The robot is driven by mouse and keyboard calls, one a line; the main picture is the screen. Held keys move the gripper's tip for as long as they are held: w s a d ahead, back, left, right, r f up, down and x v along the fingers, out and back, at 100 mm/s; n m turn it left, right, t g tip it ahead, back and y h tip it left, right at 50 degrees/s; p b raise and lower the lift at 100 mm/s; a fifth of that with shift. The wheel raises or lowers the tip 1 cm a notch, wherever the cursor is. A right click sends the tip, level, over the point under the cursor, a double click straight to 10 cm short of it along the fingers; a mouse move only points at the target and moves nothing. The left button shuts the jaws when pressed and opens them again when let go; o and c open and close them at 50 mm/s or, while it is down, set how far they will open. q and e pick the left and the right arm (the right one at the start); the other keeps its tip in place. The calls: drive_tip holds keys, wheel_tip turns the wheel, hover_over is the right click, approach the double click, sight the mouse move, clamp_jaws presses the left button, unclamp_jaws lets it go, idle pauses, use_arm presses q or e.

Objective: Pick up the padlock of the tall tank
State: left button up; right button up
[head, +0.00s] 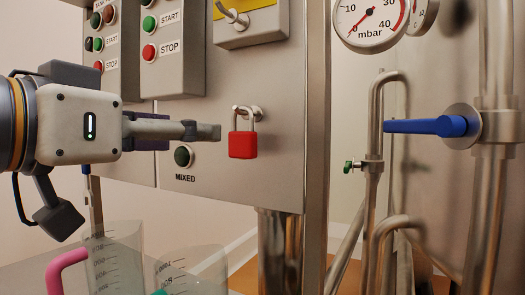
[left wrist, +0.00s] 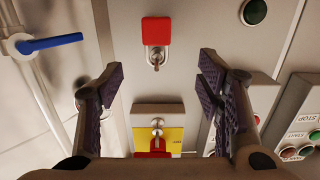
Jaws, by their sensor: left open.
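A red padlock (head: 243,145) with a steel shackle hangs from a peg on the grey metal panel. It also shows in the left wrist view (left wrist: 156,31), upside down, beyond the fingertips and roughly centred between them. My left gripper (head: 208,131) reaches in from the left in the head view, its fingers pointing right toward the padlock with a small gap. In the left wrist view (left wrist: 160,75) its two purple-padded fingers are spread wide with nothing between them. My right gripper is in neither view.
Start/stop button boxes (head: 178,45) and a yellow-plated latch (head: 247,22) sit above on the panel. A MIXED button (head: 183,156) is below the fingers. Pipes with a blue valve handle (head: 425,126) stand right. Clear beakers (head: 113,262) stand below the gripper.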

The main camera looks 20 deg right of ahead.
sight(239, 137)
use_arm(q)
drive_tip(key=x, duration=0.3)
drive_tip(key=b+x, duration=0.1)
drive_tip(key=x, duration=0.3)
drive_tip(key=b+x, duration=0.1)
drive_tip(key=x, duration=0.3)
drive_tip(key=shift+s+d+f, duration=0.15)
drive_tip(key=shift+s+f, duration=0.15)
drive_tip(key=shift+f, duration=0.1)
drive_tip(key=shift+w+d, duration=0.25)
drive_tip(key=shift+d, duration=0.05)
drive_tip(key=shift+a+r, duration=0.1)
drive_tip(key=shift+r, duration=0.05)
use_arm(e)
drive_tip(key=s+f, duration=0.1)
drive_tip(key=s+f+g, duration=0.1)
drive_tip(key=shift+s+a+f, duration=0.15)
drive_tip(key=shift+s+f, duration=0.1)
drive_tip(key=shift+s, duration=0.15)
use_arm(q)
drive_tip(key=c, duration=1.3)
